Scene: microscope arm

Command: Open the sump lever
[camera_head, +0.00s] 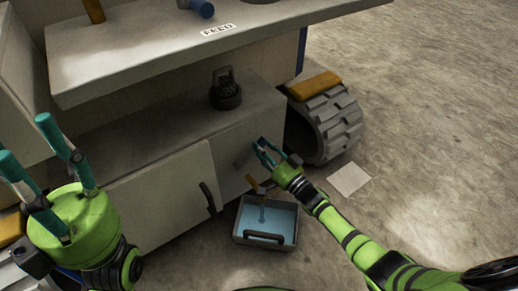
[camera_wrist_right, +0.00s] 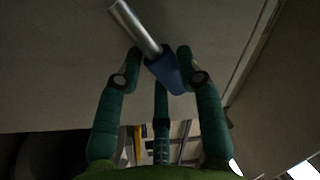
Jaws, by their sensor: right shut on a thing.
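The sump lever (camera_wrist_right: 168,72), a silver rod with a blue grip, juts from the pale cabinet wall in the right wrist view. My right gripper (camera_head: 266,150) is at the cabinet's front in the head view, with its fingers shut around the blue grip, and the fingers hide much of the lever there. Below it, a yellow spout (camera_head: 261,185) points down, and a blue stream (camera_head: 262,213) falls from it into a grey tray (camera_head: 237,236) holding blue liquid. My left gripper (camera_head: 40,150) is open and empty at the left, fingers spread upward.
A dark perforated canister (camera_head: 226,92) stands on the lower ledge (camera_head: 165,125). The upper shelf (camera_head: 160,55) with a FEED label overhangs it. A cabinet door with a black handle (camera_head: 208,197) is left of the tray. A grey tracked wheel (camera_head: 330,122) and a paper sheet (camera_head: 349,178) are right.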

